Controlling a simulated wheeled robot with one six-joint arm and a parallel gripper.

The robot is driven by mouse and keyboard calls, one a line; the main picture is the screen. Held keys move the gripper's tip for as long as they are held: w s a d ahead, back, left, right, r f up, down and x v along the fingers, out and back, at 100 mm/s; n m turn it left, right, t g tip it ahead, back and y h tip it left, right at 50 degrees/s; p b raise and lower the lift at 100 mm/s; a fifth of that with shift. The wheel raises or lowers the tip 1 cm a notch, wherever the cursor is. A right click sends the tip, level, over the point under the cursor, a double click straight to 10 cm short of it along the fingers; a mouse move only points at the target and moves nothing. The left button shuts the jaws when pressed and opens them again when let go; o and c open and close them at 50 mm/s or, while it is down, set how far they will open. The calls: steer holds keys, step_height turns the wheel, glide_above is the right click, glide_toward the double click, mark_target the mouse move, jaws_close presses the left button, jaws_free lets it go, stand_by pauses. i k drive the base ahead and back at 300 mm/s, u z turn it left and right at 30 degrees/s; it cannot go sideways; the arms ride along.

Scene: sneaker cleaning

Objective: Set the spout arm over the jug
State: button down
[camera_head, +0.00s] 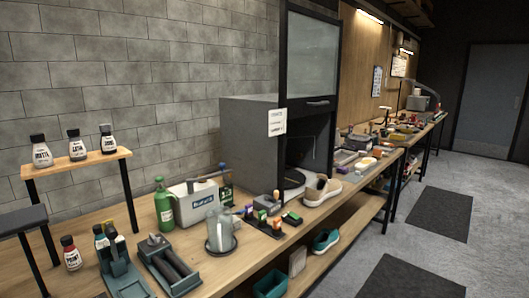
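A clear jug (220,232) stands upright on the bench in the middle of the view. Behind it and to its left is a pale box-shaped unit (196,204) with a dark blue label. My gripper is not in view.
A green bottle (164,204) stands left of the unit. Grey-green trays (168,265) lie at the front left. Small blocks and stamps (266,215) sit right of the jug, before a beige sneaker (322,190) and a dark cabinet (250,140). The floor at right is open.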

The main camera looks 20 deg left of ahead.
mark_target(190, 181)
steer(key=z, duration=0.15)
steer(key=i, duration=0.7)
steer(key=u, duration=0.85)
steer(key=i, duration=0.7)
steer(key=u, duration=0.8)
